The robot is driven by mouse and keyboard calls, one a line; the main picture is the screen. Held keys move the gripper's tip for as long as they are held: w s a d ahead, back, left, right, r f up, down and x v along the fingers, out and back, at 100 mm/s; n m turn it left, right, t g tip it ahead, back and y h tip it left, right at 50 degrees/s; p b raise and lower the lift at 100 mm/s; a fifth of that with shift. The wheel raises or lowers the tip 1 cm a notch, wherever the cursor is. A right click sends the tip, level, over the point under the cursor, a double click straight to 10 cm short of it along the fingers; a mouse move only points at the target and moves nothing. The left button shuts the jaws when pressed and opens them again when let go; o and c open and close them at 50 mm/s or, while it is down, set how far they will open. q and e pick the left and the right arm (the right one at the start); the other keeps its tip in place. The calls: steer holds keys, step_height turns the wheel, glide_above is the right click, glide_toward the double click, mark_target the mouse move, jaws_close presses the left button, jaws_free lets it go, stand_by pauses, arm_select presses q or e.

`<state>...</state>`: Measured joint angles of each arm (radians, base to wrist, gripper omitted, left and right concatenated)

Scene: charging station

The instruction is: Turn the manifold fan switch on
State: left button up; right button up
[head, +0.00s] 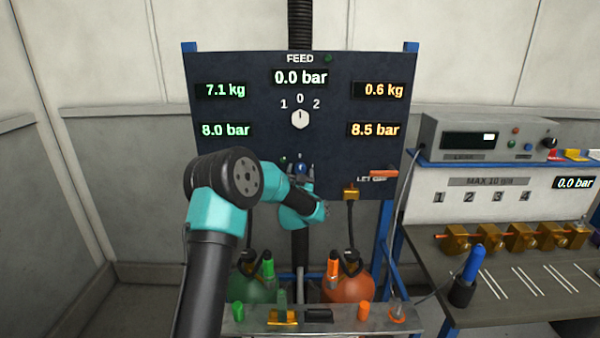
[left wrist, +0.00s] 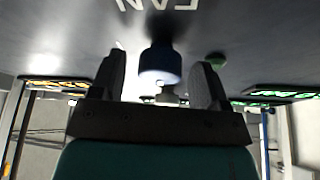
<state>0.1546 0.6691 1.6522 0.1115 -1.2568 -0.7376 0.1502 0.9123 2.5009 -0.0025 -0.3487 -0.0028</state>
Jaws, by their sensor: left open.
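The manifold fan switch is a blue knob (head: 302,168) low on the dark panel, partly covered by my left arm in the head view. In the left wrist view the blue knob (left wrist: 160,66) stands between the two fingers, below an upside-down FAN label (left wrist: 160,4). My left gripper (left wrist: 160,76) is open around the knob, with a gap visible on both sides. In the head view the left gripper (head: 301,182) is at the panel's lower middle, its fingers mostly hidden. My right gripper is not in view.
A green lamp (left wrist: 216,60) sits beside the knob. A white selector (head: 300,120) is above it on the panel. An orange lever (head: 384,173) is at lower right. Green (head: 253,288) and orange (head: 347,282) cylinders stand below. A workbench (head: 480,260) with brass valves is at right.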

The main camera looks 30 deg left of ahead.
arm_select(q)
steer(key=shift+w+a+r, duration=0.1)
steer(key=shift+w+a, duration=0.05)
steer(key=shift+w, duration=0.1)
steer(key=shift+c, duration=0.4)
steer(key=c, duration=0.9)
steer(key=shift+o, duration=0.2)
